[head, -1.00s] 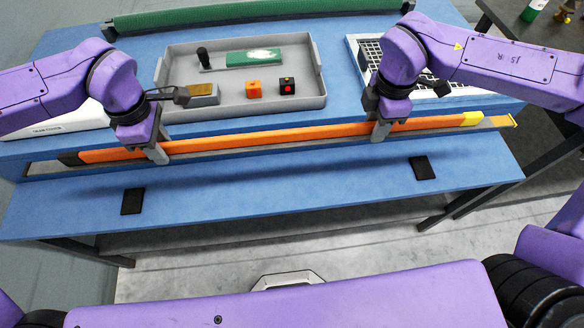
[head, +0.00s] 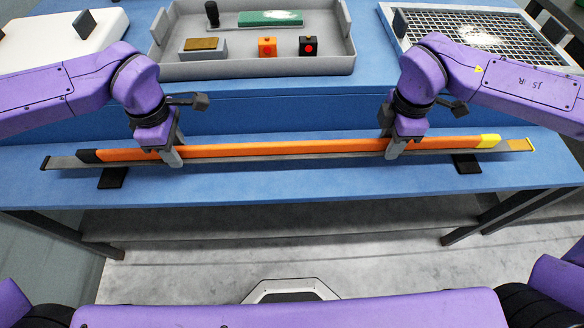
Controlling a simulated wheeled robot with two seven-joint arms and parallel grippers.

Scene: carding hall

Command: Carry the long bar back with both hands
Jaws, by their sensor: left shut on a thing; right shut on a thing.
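The long bar (head: 290,147) is orange, with a black end at the left and a yellow end at the right. It lies crosswise over the lower front shelf of the blue bench, roughly level.
A grey tray (head: 345,66) on the upper bench holds an orange block (head: 266,46), a black block (head: 309,46) and a green-topped brush (head: 270,18). A mesh-topped frame (head: 480,42) stands right, a white case (head: 60,40) left. The shelf's front strip (head: 290,187) is clear.

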